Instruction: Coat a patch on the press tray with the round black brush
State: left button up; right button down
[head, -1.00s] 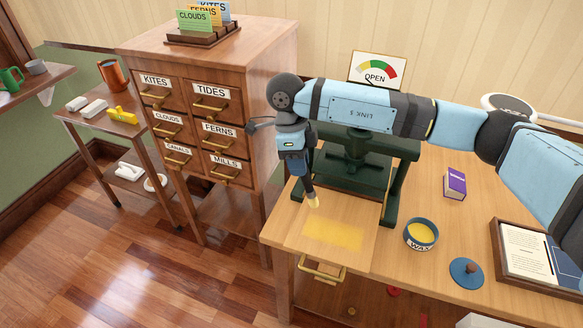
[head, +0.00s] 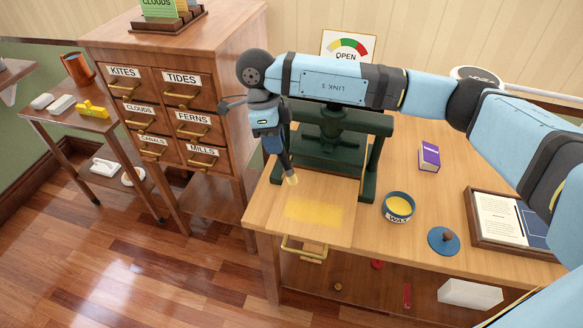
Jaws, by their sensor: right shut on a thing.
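My right gripper (head: 280,157) is shut on the round black brush (head: 288,171), which points down with a yellow-coated tip. The tip is at the back edge of a yellow patch (head: 313,212) on the pale wooden press tray (head: 265,208). I cannot tell whether the tip touches the tray. The dark green press (head: 368,175) stands behind the tray, partly hidden by my right arm. An open blue wax pot (head: 398,208) with yellow wax stands right of the tray. My left gripper is not in view.
A blue lid (head: 443,240), a purple box (head: 429,157) and a framed sheet (head: 500,218) lie on the bench to the right. A gauge card reading OPEN (head: 346,46) stands behind. A labelled drawer cabinet (head: 238,110) stands close on the left.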

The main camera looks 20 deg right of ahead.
jog(key=shift+r+p, duration=0.25)
jog(key=shift+p, duration=0.05)
jog(key=d+r+t+y+p, duration=0.2)
jog(key=d+r+t+p, duration=0.15)
jog(key=p, duration=0.25)
jog(key=f, duration=0.1)
jog(key=f+b, duration=0.1)
jog(key=f, duration=0.1)
jog(key=f+b, duration=0.1)
jog(key=shift+w+d+f, duration=0.2)
jog(key=shift+d, duration=0.2)
jog(key=shift+d, duration=0.15)
